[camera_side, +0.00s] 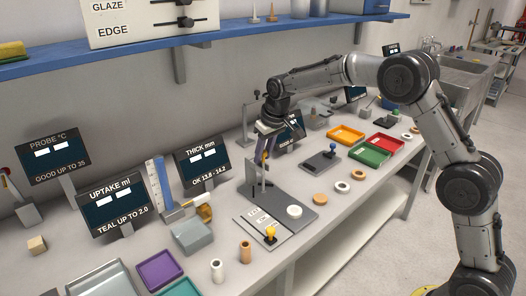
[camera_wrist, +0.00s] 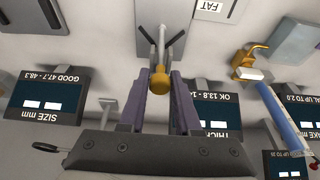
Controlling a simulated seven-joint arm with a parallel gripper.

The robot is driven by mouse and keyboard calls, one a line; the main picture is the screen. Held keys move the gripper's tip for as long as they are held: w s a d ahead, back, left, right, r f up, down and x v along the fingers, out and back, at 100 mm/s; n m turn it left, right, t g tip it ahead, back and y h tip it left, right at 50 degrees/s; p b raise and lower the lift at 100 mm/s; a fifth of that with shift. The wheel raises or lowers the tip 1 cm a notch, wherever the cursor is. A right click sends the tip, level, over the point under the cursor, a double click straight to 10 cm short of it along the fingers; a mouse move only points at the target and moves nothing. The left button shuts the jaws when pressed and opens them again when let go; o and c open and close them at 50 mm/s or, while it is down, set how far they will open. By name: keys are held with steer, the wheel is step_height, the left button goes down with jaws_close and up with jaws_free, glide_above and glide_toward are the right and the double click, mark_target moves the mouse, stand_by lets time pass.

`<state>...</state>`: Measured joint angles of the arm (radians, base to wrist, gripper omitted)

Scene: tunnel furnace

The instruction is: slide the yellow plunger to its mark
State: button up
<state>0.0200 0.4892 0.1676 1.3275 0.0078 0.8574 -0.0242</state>
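The yellow plunger shows in the wrist view as a pale rod with a yellow knob (camera_wrist: 160,82). The knob appears between the two purple fingers of my gripper (camera_wrist: 160,92), with a gap on each side. My gripper (camera_side: 264,152) is open. I cannot tell how far the knob is from the fingertips in depth. No mark for the plunger can be made out.
A labelled white board (camera_side: 249,217) with a yellow-knobbed lever (camera_side: 270,233) adjoins the plate. A white disc (camera_side: 294,211) lies on the plate. The thickness display (camera_side: 202,166) and an orange-handled device (camera_side: 204,211) stand left. Coloured trays (camera_side: 368,151) lie right. The blue shelf (camera_side: 130,54) runs above.

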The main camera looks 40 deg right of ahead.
jaws_close()
steer(key=shift+r, duration=0.1)
steer(key=shift+r, duration=1.85)
steer(key=o, duration=1.2)
jaws_free()
steer(key=shift+v, duration=3.5)
